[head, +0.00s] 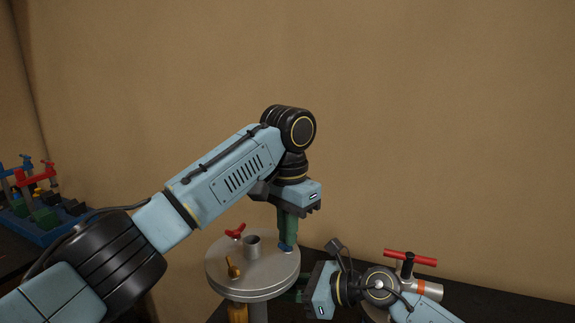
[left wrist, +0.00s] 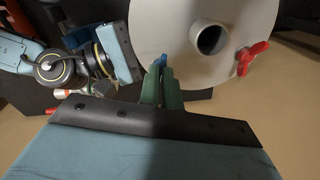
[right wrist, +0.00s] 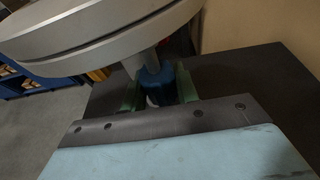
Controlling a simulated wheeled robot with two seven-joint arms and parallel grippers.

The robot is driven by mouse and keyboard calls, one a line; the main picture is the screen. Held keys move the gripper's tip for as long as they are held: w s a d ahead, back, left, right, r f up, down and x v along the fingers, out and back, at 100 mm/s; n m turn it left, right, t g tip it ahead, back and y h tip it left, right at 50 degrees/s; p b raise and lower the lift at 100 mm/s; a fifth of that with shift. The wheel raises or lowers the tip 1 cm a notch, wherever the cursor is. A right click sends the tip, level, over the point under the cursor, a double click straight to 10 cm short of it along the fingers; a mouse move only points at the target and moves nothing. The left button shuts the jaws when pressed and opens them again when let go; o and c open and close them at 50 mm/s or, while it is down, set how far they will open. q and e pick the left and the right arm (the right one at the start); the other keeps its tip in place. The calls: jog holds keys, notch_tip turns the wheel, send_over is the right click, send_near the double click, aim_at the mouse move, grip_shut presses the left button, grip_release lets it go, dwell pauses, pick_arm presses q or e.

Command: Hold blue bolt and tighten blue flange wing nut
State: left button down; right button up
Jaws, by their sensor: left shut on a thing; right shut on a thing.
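The blue flange wing nut (head: 286,247) sits near the right edge of the round grey flange plate. My left gripper (head: 287,240) points down from above with its green fingers shut on it; in the left wrist view only a bit of the blue nut (left wrist: 163,60) shows between the fingertips. Under the plate, the blue bolt (right wrist: 155,82) shows in the right wrist view, between the green fingers of my right gripper (right wrist: 158,90), which is shut on it. In the head view the plate hides the bolt, and the right gripper comes in from the right below the plate.
The grey flange plate (head: 232,275) also bears a red wing nut (head: 235,231), a yellow wing nut (head: 233,268) and a central pipe stub (head: 252,246). A pipe with a red handle (head: 410,258) stands at the right. A blue rack (head: 45,222) with valves is at far left.

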pick_arm(q)
jog(key=shift+r+m, duration=0.1)
jog(key=shift+m, duration=0.4)
jog(key=m, duration=0.4)
jog(key=shift+m, duration=0.4)
pick_arm(e)
jog(key=shift+f, duration=0.1)
pick_arm(q)
jog(key=shift+r+m, duration=0.1)
jog(key=shift+m, duration=0.2)
jog(key=m, duration=0.4)
